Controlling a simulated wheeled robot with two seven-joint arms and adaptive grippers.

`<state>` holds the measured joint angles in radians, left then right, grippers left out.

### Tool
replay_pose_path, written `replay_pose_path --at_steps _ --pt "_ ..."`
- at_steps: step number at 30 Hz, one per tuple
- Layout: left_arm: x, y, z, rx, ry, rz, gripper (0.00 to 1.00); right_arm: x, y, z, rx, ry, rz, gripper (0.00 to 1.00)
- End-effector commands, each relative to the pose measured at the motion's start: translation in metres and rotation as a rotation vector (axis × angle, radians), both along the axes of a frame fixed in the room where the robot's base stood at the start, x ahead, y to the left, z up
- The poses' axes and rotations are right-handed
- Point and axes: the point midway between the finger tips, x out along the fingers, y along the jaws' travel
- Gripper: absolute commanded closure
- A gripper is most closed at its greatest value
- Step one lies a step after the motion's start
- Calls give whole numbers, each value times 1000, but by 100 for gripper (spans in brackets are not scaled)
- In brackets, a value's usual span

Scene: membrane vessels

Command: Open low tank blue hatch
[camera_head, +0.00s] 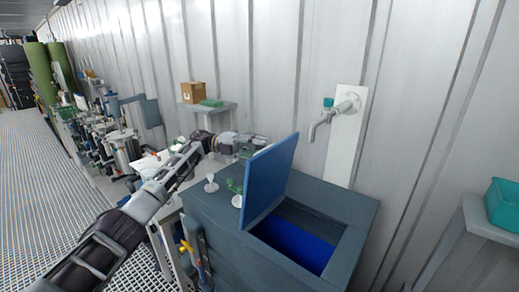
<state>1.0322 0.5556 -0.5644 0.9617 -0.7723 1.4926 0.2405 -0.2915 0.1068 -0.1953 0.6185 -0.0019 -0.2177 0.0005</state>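The blue hatch (270,178) stands raised, nearly upright and leaning a little, on top of the low grey-blue tank (345,207). The tank's opening (298,240) is uncovered, and its bright blue inside shows. My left gripper (256,143) is at the upper left of the raised hatch, close to its top edge. I cannot tell whether it touches the hatch. Its fingers are small and dark, so their opening is unclear. My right gripper is not in view.
A tap (333,118) on a white wall panel is behind the tank. Small valves (211,184) are at the tank's left top edge. A shelf with a cardboard box (193,92) is behind my arm. A teal bin (503,205) is at the right. Grated floor (45,190) is clear at left.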

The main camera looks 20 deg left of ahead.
Motion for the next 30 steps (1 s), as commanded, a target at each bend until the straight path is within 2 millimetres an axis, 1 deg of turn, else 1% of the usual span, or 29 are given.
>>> replay_pose_path --at_steps 5,8,19,26,30 --pt "1 13 0 0 0 3 66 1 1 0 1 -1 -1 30" --pt "1 24 0 0 0 3 66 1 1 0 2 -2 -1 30" --pt "1 73 -2 0 0 4 66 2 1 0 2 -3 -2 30" --pt "1 97 -3 -1 1 3 66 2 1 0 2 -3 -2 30" --pt "1 107 -3 0 -1 2 66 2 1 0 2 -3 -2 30"
